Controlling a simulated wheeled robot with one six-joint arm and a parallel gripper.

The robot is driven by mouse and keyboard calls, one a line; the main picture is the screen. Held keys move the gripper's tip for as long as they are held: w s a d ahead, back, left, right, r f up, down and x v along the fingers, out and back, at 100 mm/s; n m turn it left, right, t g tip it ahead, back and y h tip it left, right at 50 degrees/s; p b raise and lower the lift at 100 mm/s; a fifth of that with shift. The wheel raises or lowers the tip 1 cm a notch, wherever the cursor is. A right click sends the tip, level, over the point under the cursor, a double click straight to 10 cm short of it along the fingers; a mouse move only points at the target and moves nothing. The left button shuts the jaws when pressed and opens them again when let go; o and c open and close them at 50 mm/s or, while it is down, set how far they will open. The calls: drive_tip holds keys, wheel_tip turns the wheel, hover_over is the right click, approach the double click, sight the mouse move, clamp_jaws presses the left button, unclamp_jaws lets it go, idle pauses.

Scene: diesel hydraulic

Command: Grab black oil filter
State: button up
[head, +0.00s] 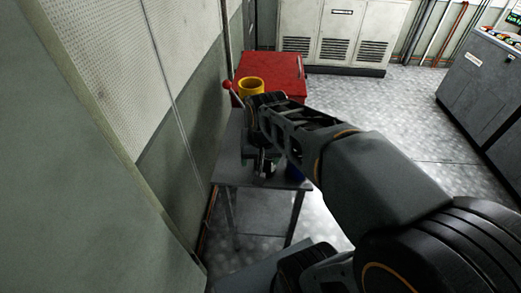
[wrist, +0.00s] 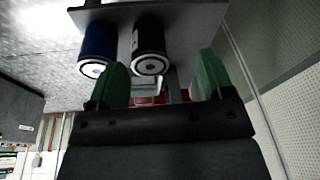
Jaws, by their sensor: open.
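The black oil filter (wrist: 149,42) is a dark cylinder with a pale end ring. In the wrist view, which looks upside down, it stands on the grey table (wrist: 185,12). My gripper (wrist: 161,62) is open, its two green fingers apart with nothing held between them. The black filter lies ahead of the gap, nearer the left finger. I cannot tell whether either finger touches it. In the head view my arm covers most of the table (head: 236,172), and I cannot make out the black filter clearly there.
A blue filter (wrist: 97,45) stands close beside the black one; it peeks out in the head view (head: 294,172). A red cabinet (head: 285,68) with a yellow container (head: 250,86) and a red-knobbed lever (head: 228,86) are behind the table. A wall (head: 165,120) runs along the left.

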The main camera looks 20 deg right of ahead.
drive_tip(key=o, duration=0.3)
drive_tip(key=w+d+r+m+g+p, duration=0.1)
drive_tip(key=w+d+r+m, duration=0.1)
drive_tip(key=w, duration=0.4)
drive_tip(key=shift+w+d+m, duration=0.3)
drive_tip(key=shift+d+m, duration=0.25)
drive_tip(key=shift+m, duration=0.55)
drive_tip(key=shift+o, duration=0.8)
drive_tip(key=w+d+m, duration=0.1)
drive_tip(key=w+m, duration=0.1)
drive_tip(key=w+d+m+g+p, duration=0.1)
drive_tip(key=w+d, duration=0.1)
drive_tip(key=shift+w+d+f+m, duration=0.1)
drive_tip(key=shift+w+d+m, duration=0.15)
drive_tip(key=shift+m, duration=0.15)
drive_tip(key=m, duration=0.1)
approach(266, 160)
drive_tip(key=shift+g, duration=0.3)
drive_tip(key=w+f, duration=0.1)
drive_tip(key=w+d+f, duration=0.1)
drive_tip(key=w, duration=0.1)
drive_tip(key=w+d+f, duration=0.1)
drive_tip(key=f, duration=0.1)
drive_tip(key=shift+w, duration=0.3)
drive_tip(key=shift+s+f+p, duration=0.15)
drive_tip(key=shift+f+p, duration=0.45)
drive_tip(key=shift+f, duration=2.35)
